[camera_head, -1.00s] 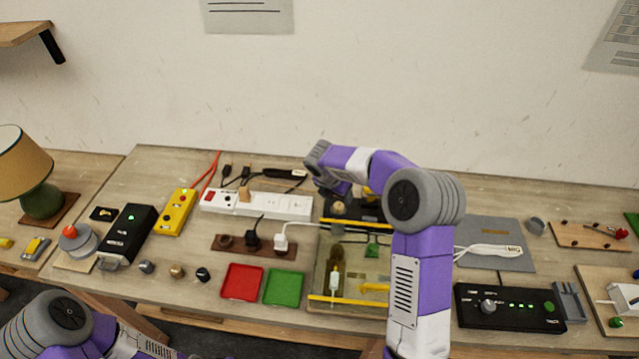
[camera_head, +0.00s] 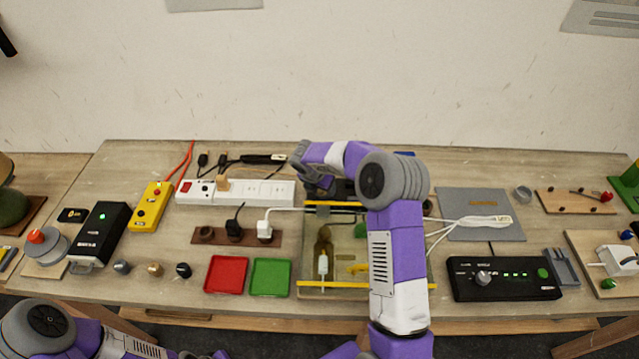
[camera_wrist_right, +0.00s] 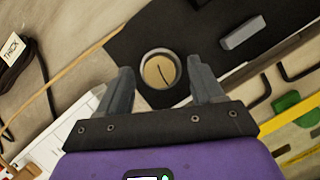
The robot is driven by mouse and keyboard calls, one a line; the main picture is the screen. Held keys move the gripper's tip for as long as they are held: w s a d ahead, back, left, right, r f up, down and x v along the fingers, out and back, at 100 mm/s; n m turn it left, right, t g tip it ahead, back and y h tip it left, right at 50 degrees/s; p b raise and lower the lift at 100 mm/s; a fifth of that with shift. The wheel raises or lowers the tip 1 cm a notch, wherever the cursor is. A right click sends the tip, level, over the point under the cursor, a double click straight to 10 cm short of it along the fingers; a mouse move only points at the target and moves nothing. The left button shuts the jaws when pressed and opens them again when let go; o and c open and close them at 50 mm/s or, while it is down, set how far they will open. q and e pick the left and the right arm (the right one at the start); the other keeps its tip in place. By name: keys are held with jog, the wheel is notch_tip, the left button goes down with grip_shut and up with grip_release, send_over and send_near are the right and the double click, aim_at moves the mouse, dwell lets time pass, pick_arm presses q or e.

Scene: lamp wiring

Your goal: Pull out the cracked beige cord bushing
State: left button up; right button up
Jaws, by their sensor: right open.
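The cracked beige cord bushing (camera_wrist_right: 158,71) shows in the right wrist view as a round beige disc with a dark crack line. It sits inside a metal ring on a black plate (camera_wrist_right: 195,35). My right gripper (camera_wrist_right: 161,68) is open, with one finger on each side of the ring in the picture. Nothing is between the fingers except the view of the bushing, and I cannot tell how far above it they are. In the head view my right gripper (camera_head: 318,182) is over the back of the yellow-edged box and hides the bushing. Only part of my left arm shows, at bottom left.
A white power strip (camera_head: 255,193) lies left of the right gripper. The box's front yellow bar (camera_head: 345,290) is near the table edge. Red (camera_head: 226,274) and green (camera_head: 270,278) trays lie left of it. A grey mat with a white cord (camera_head: 475,222) is at right.

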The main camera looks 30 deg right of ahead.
jog(key=shift+f, duration=0.1)
grip_shut()
dwell(0.6)
jog(key=shift+r+p, duration=0.8)
jog(key=shift+r+p, duration=1.95)
jog(key=shift+r, duration=0.25)
